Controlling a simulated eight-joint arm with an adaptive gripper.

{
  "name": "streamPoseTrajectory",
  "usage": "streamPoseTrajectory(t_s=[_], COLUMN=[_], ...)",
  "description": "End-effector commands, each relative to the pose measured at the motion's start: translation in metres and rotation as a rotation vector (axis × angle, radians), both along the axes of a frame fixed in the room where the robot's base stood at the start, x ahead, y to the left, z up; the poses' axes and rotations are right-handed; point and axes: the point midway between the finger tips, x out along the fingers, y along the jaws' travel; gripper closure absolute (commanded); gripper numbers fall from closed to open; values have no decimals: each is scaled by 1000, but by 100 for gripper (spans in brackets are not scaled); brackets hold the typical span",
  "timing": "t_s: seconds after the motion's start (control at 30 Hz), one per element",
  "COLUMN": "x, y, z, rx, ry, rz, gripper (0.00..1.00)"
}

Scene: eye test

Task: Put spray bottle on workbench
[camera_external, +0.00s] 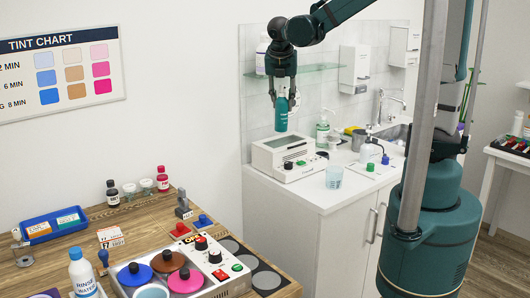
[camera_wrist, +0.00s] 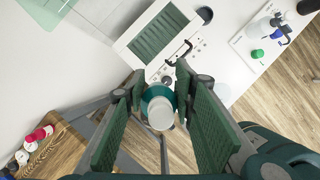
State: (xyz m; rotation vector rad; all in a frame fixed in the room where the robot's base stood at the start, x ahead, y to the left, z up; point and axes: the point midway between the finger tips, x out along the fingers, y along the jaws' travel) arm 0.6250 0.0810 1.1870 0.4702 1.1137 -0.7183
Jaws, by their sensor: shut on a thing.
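My gripper (camera_external: 282,95) is shut on a teal bottle (camera_external: 281,116) and holds it upright in the air over the white counter, above a white boxy device. In the wrist view, the bottle's round white top (camera_wrist: 161,114) and teal shoulder show between my green finger pads (camera_wrist: 160,95). I cannot tell whether this bottle has a spray head. The wooden workbench (camera_external: 150,226) is at the lower left, apart from the counter. It also shows in the wrist view's lower left corner (camera_wrist: 65,150).
The white device (camera_external: 290,158) stands on the counter (camera_external: 312,192) below the bottle. A glass shelf (camera_external: 310,69) is behind my gripper. The workbench holds a blue tray (camera_external: 52,225), several bottles and a pot warmer (camera_external: 215,262).

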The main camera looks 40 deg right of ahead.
Motion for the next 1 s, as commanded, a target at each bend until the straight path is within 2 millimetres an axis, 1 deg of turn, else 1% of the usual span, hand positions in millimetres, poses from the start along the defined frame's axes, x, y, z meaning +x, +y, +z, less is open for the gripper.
streamPoseTrajectory(t_s=[0.03, 0.23, 0.47, 0.5, 0.77, 1.0], x=[5, 17, 26, 27, 30, 25], y=[14, 63, 122, 133, 202, 269], z=[0, 0, 0, -1, -3, -6], rx=[0, -1, -2, -2, -3, -3], ry=[0, 0, 1, 1, 2, 3], rz=[19, 88, 166, 180, 268, 350], gripper=[88, 88, 88, 88, 88, 88])
